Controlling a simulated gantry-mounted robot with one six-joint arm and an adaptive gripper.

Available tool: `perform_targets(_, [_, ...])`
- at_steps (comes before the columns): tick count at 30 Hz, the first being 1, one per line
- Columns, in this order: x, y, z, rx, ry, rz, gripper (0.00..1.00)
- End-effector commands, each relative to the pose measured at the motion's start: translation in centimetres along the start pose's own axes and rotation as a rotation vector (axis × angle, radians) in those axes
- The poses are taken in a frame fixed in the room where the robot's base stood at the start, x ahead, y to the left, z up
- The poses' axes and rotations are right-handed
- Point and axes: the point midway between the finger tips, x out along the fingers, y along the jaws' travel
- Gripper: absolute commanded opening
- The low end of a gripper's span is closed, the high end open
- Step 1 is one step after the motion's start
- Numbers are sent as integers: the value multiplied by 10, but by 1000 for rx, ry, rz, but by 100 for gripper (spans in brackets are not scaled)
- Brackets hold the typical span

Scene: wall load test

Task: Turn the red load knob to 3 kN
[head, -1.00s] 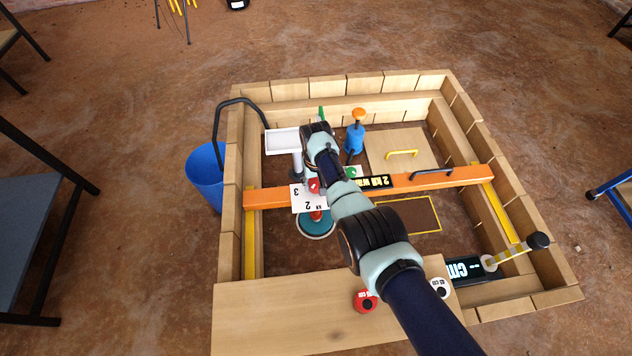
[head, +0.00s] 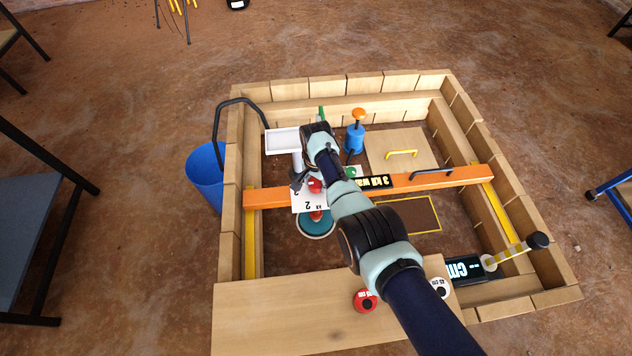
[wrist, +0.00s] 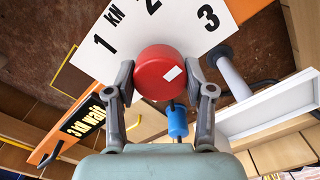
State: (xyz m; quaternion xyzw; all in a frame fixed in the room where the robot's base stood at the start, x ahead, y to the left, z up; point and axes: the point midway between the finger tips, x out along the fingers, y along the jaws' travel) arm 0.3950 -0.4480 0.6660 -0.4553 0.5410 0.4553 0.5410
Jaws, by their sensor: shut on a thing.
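The red load knob (wrist: 162,73) sits on a white dial plate (wrist: 110,62) marked 1 kN, 2 and 3. A small white mark lies right of the knob's centre, on the side of the 3. My gripper (wrist: 161,80) is shut on the knob, one finger on each side. In the head view the knob (head: 314,186) is partly hidden by my gripper (head: 312,182). The black display (head: 376,182) on the orange beam reads 3 kN and "wait"; it also shows in the wrist view (wrist: 82,130).
The orange beam (head: 270,197) spans the brick-walled pit. A teal disc (head: 316,226) lies below the dial. A blue cylinder with an orange top (head: 355,138) and a white tray (head: 284,141) stand behind. A blue bucket (head: 206,175) is outside at left.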

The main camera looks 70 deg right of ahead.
Motion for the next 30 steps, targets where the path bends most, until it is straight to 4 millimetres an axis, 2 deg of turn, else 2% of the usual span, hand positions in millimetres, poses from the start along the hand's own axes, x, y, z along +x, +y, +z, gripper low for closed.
perform_targets(9, [1, 0, 0, 85, 0, 0, 18])
perform_targets(22, [1, 0, 0, 94, -1, 0, 18])
perform_targets(23, [1, 0, 0, 94, -1, 0, 55])
perform_targets(27, [1, 0, 0, 94, -1, 0, 78])
perform_targets(30, [0, 0, 0, 93, 0, 0, 78])
